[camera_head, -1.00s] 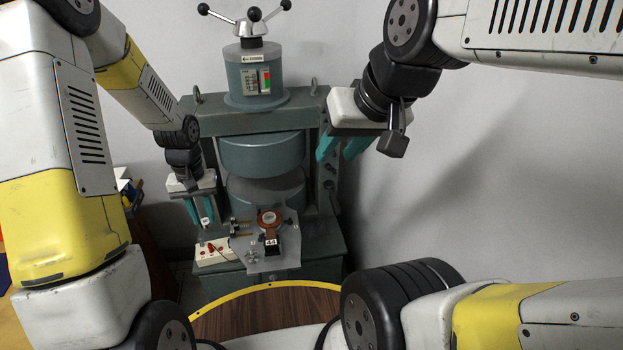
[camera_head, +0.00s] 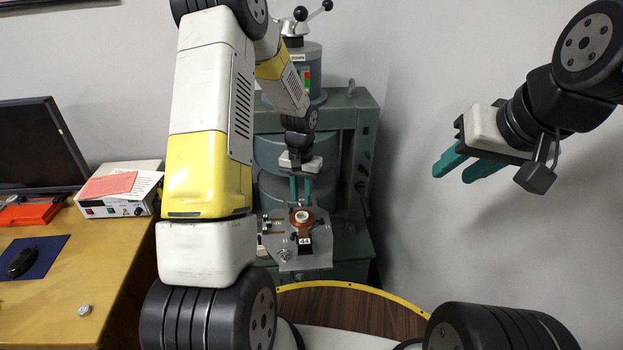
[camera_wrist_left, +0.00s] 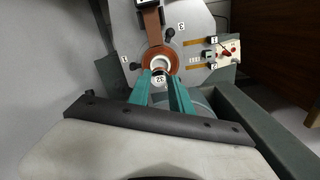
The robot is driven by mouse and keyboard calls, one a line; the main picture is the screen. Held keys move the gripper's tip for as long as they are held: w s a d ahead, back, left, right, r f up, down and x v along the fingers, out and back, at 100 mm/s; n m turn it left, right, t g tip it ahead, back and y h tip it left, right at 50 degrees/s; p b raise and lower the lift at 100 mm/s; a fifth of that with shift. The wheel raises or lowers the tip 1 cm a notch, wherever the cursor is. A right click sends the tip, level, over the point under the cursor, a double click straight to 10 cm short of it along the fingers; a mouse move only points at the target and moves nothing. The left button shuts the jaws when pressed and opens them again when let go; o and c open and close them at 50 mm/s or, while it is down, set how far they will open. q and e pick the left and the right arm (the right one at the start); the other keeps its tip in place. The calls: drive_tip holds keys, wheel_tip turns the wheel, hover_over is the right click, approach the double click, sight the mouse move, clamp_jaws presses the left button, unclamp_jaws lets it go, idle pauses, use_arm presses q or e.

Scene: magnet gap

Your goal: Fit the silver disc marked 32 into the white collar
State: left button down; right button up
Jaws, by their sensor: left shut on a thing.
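The silver disc marked 32 (camera_wrist_left: 159,80) is between the fingertips of my left gripper (camera_wrist_left: 160,84), which is shut on it. The white collar (camera_wrist_left: 160,62) is a ring seated inside a copper-coloured round holder, just beyond the disc in the left wrist view. I cannot tell whether disc and collar touch. In the head view my left gripper (camera_head: 300,196) hangs just above and behind the white collar (camera_head: 302,216), fingers pointing down; the disc cannot be made out there. My right gripper (camera_head: 464,170) is open and empty, in the air right of the press.
A desk (camera_head: 105,260) at left holds a monitor, a white box (camera_head: 122,190), a mouse and a small silver disc (camera_head: 84,310).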

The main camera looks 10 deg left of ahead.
sight(301, 200)
use_arm(q)
drive_tip(key=shift+f, duration=0.15)
drive_tip(key=shift+f, duration=2.15)
drive_tip(key=shift+f, duration=0.7)
idle(1.2)
drive_tip(key=c, duration=1.1)
unclamp_jaws()
wheel_tip(301, 200, up, 8)
drive_tip(key=shift+f, duration=0.15)
